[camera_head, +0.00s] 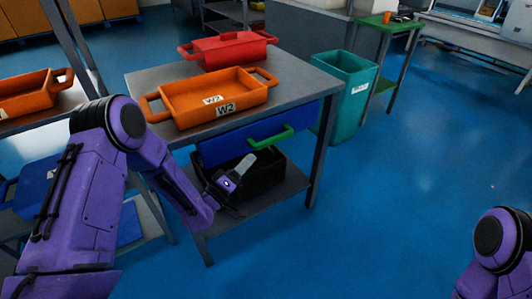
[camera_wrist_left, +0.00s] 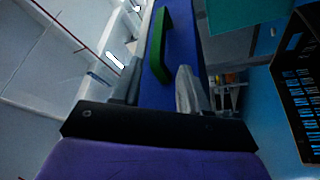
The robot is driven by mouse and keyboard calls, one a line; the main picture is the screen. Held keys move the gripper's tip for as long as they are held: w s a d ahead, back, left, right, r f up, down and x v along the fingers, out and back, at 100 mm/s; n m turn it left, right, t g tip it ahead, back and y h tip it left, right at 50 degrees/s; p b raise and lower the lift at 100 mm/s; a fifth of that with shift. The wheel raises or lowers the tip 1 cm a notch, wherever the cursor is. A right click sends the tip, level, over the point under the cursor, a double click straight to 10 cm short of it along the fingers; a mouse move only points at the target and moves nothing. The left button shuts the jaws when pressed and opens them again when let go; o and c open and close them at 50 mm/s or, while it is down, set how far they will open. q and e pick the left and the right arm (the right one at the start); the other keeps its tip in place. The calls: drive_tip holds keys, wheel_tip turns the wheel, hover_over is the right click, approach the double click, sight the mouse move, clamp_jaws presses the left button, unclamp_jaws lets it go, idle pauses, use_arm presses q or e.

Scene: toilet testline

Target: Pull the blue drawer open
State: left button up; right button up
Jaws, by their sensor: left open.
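The blue drawer (camera_head: 224,148) sits under the top of the grey table, its front about level with the table edge. A green bar handle (camera_head: 268,139) is on its front. My left gripper (camera_head: 243,166) is just in front of and below the handle, apart from it. In the left wrist view its two grey fingers (camera_wrist_left: 157,84) are spread with nothing between them. The green handle (camera_wrist_left: 159,50) lies beyond the fingertips against the blue drawer front (camera_wrist_left: 182,45). Only part of my right arm shows at the lower right; its gripper is out of view.
On the grey table (camera_head: 294,82) stand an orange crate (camera_head: 187,112) marked W2 and a red crate (camera_head: 217,50). A black bin (camera_head: 265,179) is on the shelf below the drawer. A teal bin (camera_head: 337,109) stands at the right. The blue floor in front is clear.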

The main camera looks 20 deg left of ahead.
sight(267, 141)
use_arm(q)
drive_tip(key=x, duration=1)
drive_tip(key=shift+d+r+p, duration=0.15)
drive_tip(key=shift+p, duration=0.2)
drive_tip(key=shift+c, duration=0.2)
clamp_jaws()
